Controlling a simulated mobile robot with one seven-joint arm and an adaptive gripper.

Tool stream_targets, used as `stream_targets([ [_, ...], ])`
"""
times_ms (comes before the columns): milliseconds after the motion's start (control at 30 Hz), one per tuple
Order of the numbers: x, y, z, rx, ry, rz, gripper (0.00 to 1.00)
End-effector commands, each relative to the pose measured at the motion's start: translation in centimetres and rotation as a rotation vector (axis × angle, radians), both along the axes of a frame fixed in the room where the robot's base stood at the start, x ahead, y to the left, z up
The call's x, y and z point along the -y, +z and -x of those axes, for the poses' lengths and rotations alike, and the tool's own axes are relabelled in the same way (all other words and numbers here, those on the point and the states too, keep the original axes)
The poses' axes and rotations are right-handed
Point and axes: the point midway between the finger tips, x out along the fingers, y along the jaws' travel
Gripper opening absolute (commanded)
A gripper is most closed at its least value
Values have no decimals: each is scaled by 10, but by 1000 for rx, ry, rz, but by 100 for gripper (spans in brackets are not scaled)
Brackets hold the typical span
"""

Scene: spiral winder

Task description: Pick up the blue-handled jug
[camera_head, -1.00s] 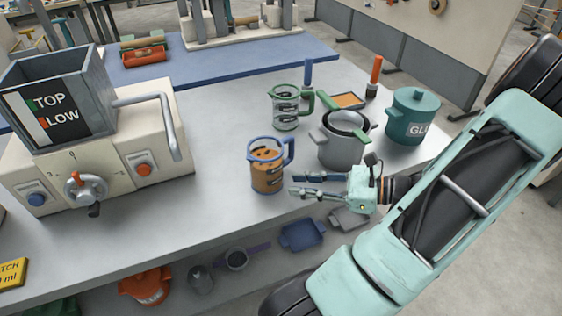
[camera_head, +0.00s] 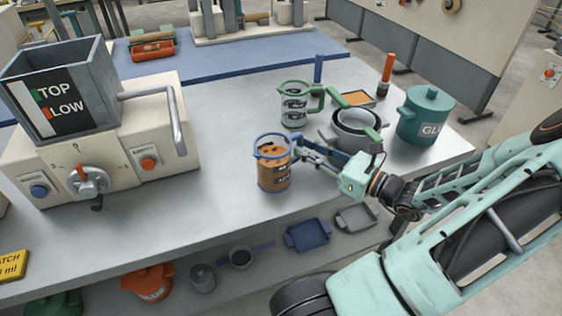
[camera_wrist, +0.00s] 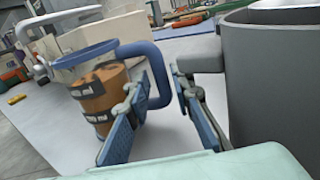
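The blue-handled jug (camera_head: 274,168) stands upright near the front edge of the grey table, clear-walled with brown contents. In the wrist view the jug (camera_wrist: 95,85) is at the left, and its blue handle (camera_wrist: 155,62) faces my gripper. My gripper (camera_head: 308,153) is at the jug's right side, at the handle. In the wrist view my gripper (camera_wrist: 160,92) is open, one finger on each side of the handle. The left finger overlaps the jug's body in the picture; I cannot tell whether either finger touches it.
A grey pot (camera_head: 350,140) stands close to my gripper's right finger. A green-handled jug (camera_head: 296,104) is behind, and a teal glue pot (camera_head: 424,118) is farther right. A machine with a hopper (camera_head: 62,90) fills the left. The table between machine and jug is clear.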

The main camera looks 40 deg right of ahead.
Motion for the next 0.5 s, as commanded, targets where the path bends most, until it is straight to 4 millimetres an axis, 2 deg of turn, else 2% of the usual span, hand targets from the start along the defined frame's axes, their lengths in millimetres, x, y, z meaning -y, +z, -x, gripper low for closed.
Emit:
stream_targets([
  [100, -6, -2, -18, 2, 4, -1, 21],
  [200, -8, -2, -25, 1, 2, -1, 21],
  [467, -9, -1, -27, 0, 1, 0, 21],
  [500, -9, -1, -27, 0, 1, 0, 17],
])
